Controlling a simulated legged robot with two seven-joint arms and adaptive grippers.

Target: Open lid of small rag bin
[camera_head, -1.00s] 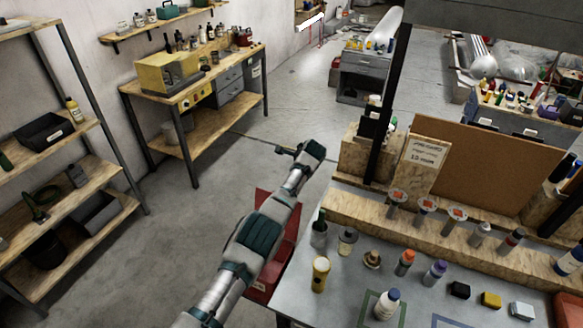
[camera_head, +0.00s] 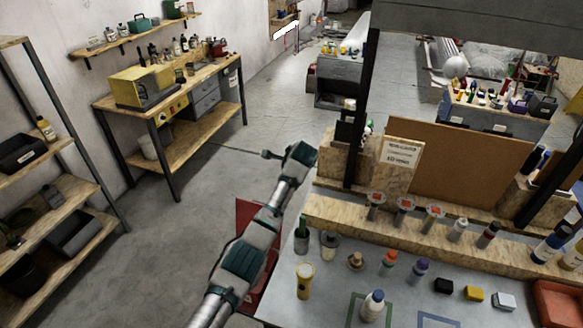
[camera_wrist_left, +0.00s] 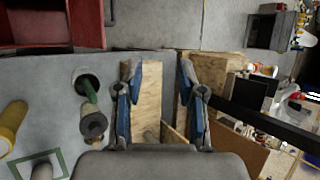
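A red bin (camera_head: 254,297) stands on the floor left of the grey bench, partly hidden by my left arm. A red panel (camera_head: 245,212) rises at its far side and looks like a raised lid. In the wrist view a red box-like shape (camera_wrist_left: 88,22) with a dark inside shows at the upper left, cut off by the frame. My left gripper (camera_head: 272,155) is stretched out past the bin, above the floor and apart from it. In the wrist view the left gripper's blue-padded fingers (camera_wrist_left: 161,78) are spread with nothing between them. My right gripper is out of view.
The grey bench (camera_head: 335,285) holds a yellow flashlight (camera_head: 305,281), a green bottle (camera_head: 302,234) and several other bottles. A black post (camera_head: 363,120) stands at its back. Wooden shelves (camera_head: 70,205) stand at left, a workbench (camera_head: 195,105) behind. The floor between is clear.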

